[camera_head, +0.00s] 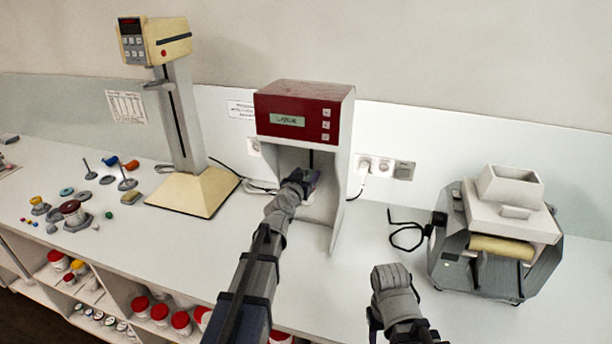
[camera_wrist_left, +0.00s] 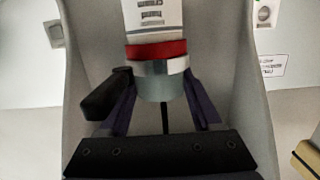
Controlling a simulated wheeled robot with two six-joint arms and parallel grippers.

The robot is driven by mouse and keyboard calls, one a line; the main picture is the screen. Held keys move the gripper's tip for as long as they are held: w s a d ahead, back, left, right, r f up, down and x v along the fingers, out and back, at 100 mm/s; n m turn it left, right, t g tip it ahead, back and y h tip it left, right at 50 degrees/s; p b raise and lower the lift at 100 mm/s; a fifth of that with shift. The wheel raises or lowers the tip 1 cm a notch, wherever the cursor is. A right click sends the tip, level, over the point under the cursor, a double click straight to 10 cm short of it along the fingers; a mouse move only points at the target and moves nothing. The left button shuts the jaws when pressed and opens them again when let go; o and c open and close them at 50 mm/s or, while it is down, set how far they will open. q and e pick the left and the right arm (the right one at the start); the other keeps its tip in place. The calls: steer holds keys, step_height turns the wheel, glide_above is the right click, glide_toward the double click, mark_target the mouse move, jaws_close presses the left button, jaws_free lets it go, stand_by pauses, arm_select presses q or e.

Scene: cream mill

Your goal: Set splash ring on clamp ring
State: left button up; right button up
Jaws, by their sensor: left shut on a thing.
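My left gripper (camera_head: 303,180) reaches into the open bay of the red-topped machine (camera_head: 303,112). In the left wrist view, which is upside down, my two dark purple fingers (camera_wrist_left: 163,112) are shut on a grey-green cylindrical piece, which looks like the splash ring (camera_wrist_left: 160,90). Directly against it in the picture is a silver band with a black handle, which looks like the clamp ring (camera_wrist_left: 158,67). I cannot tell whether the two touch. Beyond the band are a red band (camera_wrist_left: 155,50) and a white labelled jar (camera_wrist_left: 152,17). My right gripper (camera_head: 392,277) is over the counter; its jaws are unclear.
The bay's side walls (camera_head: 340,175) stand close around my left gripper. A thin dark rod (camera_wrist_left: 165,120) hangs behind the held piece. A yellow stand machine (camera_head: 195,190) is at left, with small parts beyond. A roller mill (camera_head: 500,235) and a cable (camera_head: 405,238) are at right.

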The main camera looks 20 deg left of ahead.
stand_by(0.4)
arm_select(q)
steer(key=o, duration=1.4)
steer(key=shift+s+a+r+p, duration=0.1)
steer(key=shift+s+r+p, duration=0.1)
steer(key=shift+s, duration=1.1)
steer(key=shift+s+r+p, duration=0.2)
steer(key=shift+s, duration=1.15)
steer(key=shift+s+a+r+p, duration=0.1)
steer(key=shift+s+r+p, duration=0.1)
steer(key=shift+s, duration=1.1)
